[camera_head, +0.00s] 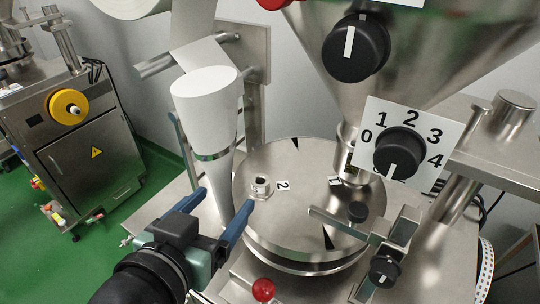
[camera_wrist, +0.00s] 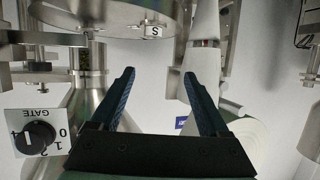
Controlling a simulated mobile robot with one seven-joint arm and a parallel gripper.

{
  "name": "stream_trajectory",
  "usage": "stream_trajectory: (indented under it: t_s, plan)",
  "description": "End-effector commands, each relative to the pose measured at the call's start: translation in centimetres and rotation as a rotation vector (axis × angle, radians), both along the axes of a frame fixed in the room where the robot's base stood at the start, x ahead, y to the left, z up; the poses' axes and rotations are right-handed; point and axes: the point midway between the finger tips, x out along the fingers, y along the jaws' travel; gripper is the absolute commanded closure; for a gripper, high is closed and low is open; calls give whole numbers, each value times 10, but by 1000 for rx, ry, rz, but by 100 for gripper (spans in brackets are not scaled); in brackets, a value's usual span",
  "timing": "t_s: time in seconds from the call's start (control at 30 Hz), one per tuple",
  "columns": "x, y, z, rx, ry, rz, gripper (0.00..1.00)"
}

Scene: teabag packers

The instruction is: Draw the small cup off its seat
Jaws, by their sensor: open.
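The small metal cup (camera_head: 261,186) sits upright on the round steel turntable (camera_head: 300,225), beside a label marked 2. In the wrist view, a small metal piece beside the upside-down label (camera_wrist: 147,23), under the disc rim at the top, looks like the cup. My gripper (camera_head: 224,203) has its two blue fingers spread and empty. It is just left of and nearer the camera than the cup, apart from it. In the wrist view, the open fingers (camera_wrist: 158,76) have nothing between them.
A white paper cone (camera_head: 205,95) stands close behind my gripper. A steel hopper with black knobs (camera_head: 400,153) rises at the right. A flat metal arm (camera_head: 335,222) reaches over the turntable, and a red knob (camera_head: 263,290) stands in front.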

Motion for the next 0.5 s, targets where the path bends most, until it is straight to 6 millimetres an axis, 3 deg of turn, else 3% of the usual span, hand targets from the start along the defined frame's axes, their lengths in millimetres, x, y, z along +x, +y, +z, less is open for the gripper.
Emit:
stream_trajectory:
  t_s: [0.13, 0.5]
  plan:
    - [-3, -5, -19, -1, 53, -44, 21]
    - [49, -28, -43, 0, 51, -45, 21]
